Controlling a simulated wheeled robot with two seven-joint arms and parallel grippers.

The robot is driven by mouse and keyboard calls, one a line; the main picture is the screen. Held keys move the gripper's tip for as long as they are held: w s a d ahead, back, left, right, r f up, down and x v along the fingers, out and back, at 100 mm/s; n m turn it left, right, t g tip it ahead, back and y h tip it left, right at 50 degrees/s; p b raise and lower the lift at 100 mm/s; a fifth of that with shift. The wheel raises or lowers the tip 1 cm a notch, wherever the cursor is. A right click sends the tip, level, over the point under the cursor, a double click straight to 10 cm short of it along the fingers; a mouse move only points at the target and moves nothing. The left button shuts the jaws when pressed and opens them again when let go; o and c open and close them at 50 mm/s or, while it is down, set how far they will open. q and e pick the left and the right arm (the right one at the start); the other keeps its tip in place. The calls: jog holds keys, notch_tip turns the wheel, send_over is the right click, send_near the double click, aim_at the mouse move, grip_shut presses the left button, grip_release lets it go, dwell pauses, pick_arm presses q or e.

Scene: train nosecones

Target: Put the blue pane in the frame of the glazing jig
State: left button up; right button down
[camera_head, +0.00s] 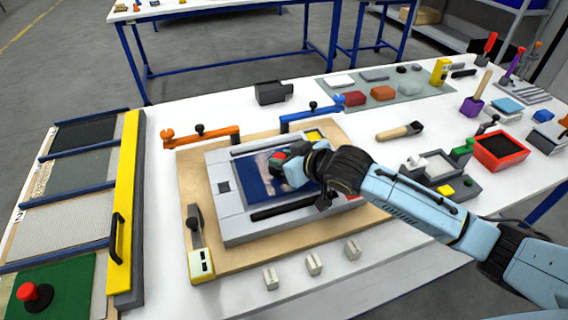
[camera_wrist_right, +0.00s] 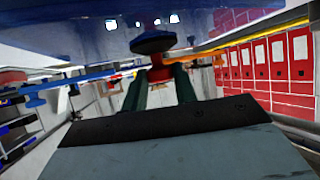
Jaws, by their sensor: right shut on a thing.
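The glazing jig is a pale grey frame (camera_head: 222,202) on a wooden board (camera_head: 185,165) in the middle of the table. The dark blue pane (camera_head: 253,186) shows within the frame's opening in the head view, partly hidden by my right gripper. I cannot tell whether it lies flat in the frame or is held just above it. My right gripper (camera_head: 287,163) is over the pane, shut on a red handle (camera_head: 277,155) with a dark round cup. In the right wrist view the cup (camera_wrist_right: 153,40) is close to a glossy blue surface (camera_wrist_right: 60,35); contact is unclear. My left gripper is out of view.
Orange (camera_head: 205,134) and blue (camera_head: 312,112) clamps stand at the board's back edge. A rack with a yellow bar (camera_head: 125,190) stands left. Small blocks (camera_head: 313,264) lie in front; tools and trays crowd the right.

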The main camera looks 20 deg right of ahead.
jog(key=shift+f, duration=0.4)
jog(key=shift+f, duration=0.15)
jog(key=c, duration=1.1)
grip_release()
jog(key=shift+f, duration=0.1)
jog(key=p+v, duration=0.1)
jog(key=v, duration=1.1)
